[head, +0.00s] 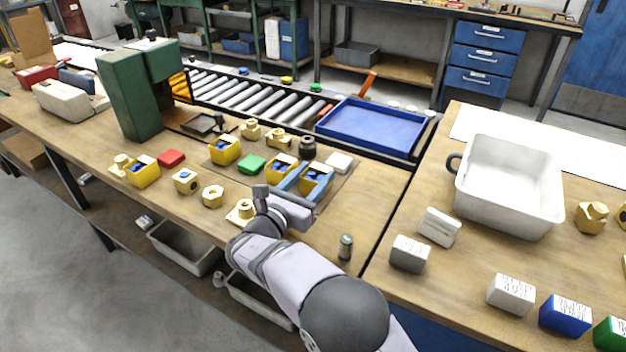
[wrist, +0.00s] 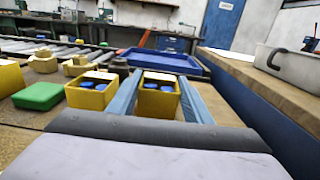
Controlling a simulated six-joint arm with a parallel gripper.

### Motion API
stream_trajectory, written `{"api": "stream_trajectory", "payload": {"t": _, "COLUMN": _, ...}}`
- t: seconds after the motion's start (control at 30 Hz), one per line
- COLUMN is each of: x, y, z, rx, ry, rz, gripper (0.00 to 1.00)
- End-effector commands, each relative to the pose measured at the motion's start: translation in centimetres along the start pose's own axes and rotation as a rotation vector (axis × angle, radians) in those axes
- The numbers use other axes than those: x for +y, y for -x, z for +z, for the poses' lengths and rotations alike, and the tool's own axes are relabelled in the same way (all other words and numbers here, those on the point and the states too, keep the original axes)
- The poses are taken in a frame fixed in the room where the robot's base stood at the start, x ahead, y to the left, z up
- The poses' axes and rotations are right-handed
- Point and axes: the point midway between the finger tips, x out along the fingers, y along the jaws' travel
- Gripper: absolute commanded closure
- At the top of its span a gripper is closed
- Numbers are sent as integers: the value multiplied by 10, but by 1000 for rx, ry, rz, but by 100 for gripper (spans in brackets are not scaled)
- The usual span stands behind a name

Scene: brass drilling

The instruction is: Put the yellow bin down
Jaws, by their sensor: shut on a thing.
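My gripper (head: 305,188) has its blue fingers shut on a yellow bin (head: 319,181) with blue pieces inside. In the wrist view the held bin (wrist: 158,132) sits upright between the two fingers (wrist: 160,78). I cannot tell whether its base touches the bench. A second yellow bin (head: 281,169) stands just left of it, also with blue contents; it shows in the wrist view (wrist: 91,98). Two more yellow bins stand farther left, one near the green press (head: 226,150) and one near the front edge (head: 143,173).
A green block (head: 251,164), a red block (head: 171,158) and brass parts (head: 186,181) lie on the wooden bench. A dark round part (head: 308,147) and a white block (head: 339,162) are behind the held bin. A blue tray (head: 372,126) lies beyond. Bench right of my gripper is mostly clear.

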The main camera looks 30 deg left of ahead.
Motion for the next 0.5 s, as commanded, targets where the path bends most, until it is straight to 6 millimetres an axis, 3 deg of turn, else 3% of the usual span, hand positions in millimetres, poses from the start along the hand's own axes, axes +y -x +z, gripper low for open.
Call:
{"api": "stream_trajectory", "payload": {"t": 0.1, "x": 0, "y": 0, "z": -10, "rx": -1, "ry": 0, "rz": -1, "gripper": 79}}
{"api": "stream_trajectory", "payload": {"t": 0.5, "x": 0, "y": 0, "z": -14, "rx": -2, "ry": -1, "rz": 0, "gripper": 79}}
